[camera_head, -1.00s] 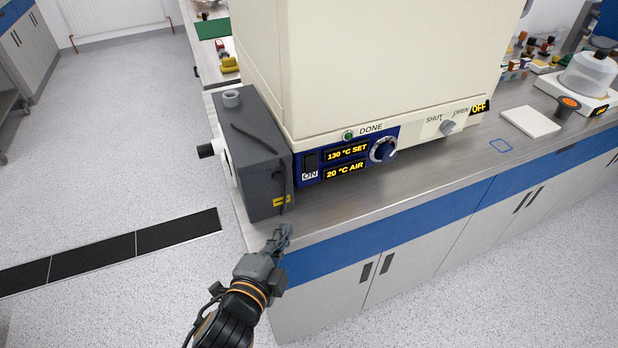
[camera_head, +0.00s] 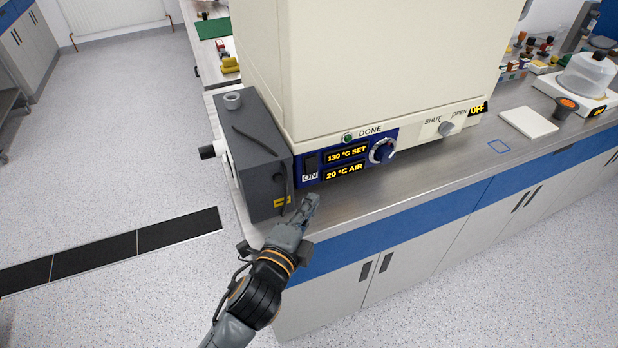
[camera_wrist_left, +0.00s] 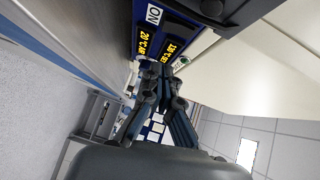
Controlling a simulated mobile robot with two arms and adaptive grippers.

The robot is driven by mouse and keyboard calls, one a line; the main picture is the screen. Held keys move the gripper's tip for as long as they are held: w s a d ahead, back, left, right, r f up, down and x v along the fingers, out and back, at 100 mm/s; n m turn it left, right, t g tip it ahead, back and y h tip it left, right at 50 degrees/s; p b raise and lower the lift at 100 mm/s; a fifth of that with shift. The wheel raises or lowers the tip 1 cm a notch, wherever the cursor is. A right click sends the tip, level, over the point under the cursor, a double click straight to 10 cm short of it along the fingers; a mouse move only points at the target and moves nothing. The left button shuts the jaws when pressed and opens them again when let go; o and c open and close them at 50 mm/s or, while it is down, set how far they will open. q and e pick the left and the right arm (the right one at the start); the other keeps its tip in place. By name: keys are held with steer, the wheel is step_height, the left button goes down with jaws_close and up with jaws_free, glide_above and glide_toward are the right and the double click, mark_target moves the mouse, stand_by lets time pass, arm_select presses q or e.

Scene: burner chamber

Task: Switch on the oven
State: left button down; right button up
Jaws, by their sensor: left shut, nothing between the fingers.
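The oven (camera_head: 375,65) is a large cream box on the bench. Its blue control panel (camera_head: 394,129) carries a dark rocker switch (camera_head: 311,163) above an ON label (camera_head: 310,177), displays reading 130 °C SET and 20 °C AIR, and a round dial (camera_head: 382,150). My left gripper (camera_head: 311,199) is shut and empty, at the bench's front edge just below the switch and apart from it. In the left wrist view the gripper (camera_wrist_left: 166,72) points toward the panel with its displays and the ON label (camera_wrist_left: 154,14). My right gripper is not in view.
A dark grey box (camera_head: 262,165) stands left of the panel, close to my left gripper. A SHUT/OPEN knob (camera_head: 446,128) is on the oven's right. A white plate (camera_head: 528,122) lies further right. The bench top (camera_head: 420,170) before the oven is clear.

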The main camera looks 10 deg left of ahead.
mark_target(314, 171)
arm_select(q)
steer(key=w, duration=0.2)
steer(key=w+p, duration=0.1)
steer(key=w, duration=0.1)
steer(key=w+a, duration=0.1)
steer(key=w, duration=0.2)
steer(key=shift+f+p, duration=0.35)
steer(key=shift+f, duration=0.05)
steer(key=shift+w, duration=0.1)
steer(key=shift+w+a+f+b, duration=0.1)
steer(key=shift+f+b, duration=0.25)
steer(key=shift+b, duration=0.35)
steer(key=shift+w+r+t, duration=0.1)
steer(key=shift+r+t, duration=0.05)
steer(key=shift+t, duration=0.15)
steer(key=shift+r, duration=0.1)
